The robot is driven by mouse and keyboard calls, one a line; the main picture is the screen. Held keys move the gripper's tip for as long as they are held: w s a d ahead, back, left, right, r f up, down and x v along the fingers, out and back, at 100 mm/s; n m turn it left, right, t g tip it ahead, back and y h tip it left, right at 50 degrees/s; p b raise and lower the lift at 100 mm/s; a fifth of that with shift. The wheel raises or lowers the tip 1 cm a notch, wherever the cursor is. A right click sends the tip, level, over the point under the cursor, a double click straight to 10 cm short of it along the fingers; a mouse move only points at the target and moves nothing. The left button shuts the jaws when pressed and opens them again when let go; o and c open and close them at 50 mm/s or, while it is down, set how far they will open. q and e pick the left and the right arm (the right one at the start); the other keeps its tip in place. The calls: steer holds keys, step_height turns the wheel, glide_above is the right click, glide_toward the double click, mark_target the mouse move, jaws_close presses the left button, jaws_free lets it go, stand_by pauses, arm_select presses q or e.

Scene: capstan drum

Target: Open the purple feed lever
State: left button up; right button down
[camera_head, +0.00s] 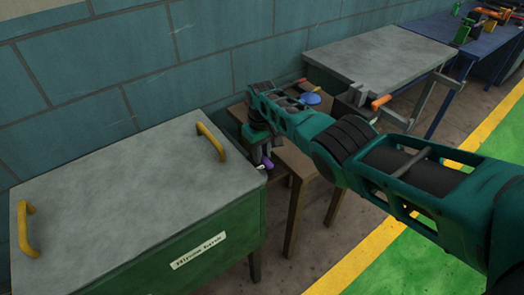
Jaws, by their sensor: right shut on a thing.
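The purple feed lever (267,162) shows only as a small purple piece at the right end of the grey-topped green chest. My right gripper (261,164) points down there and is shut on it, with my green arm reaching in from the right. The gripper and wrist cover most of the lever, so its angle cannot be told. My left gripper is not in view.
The green chest (218,237) has a grey lid (118,196) with two yellow handles (211,142). A small wooden table (298,163) with a blue round item (311,99) stands behind my arm. A grey-topped bench (380,56) with an orange-handled crank (381,102) is farther right. Yellow-striped floor is open at right.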

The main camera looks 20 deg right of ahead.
steer(key=c, duration=1)
jaws_free()
steer(key=shift+o, duration=0.2)
steer(key=shift+r, duration=0.4)
step_height(320, 180, up, 5)
steer(key=p, duration=0.3)
steer(key=shift+f, duration=0.1)
step_height(320, 180, up, 7)
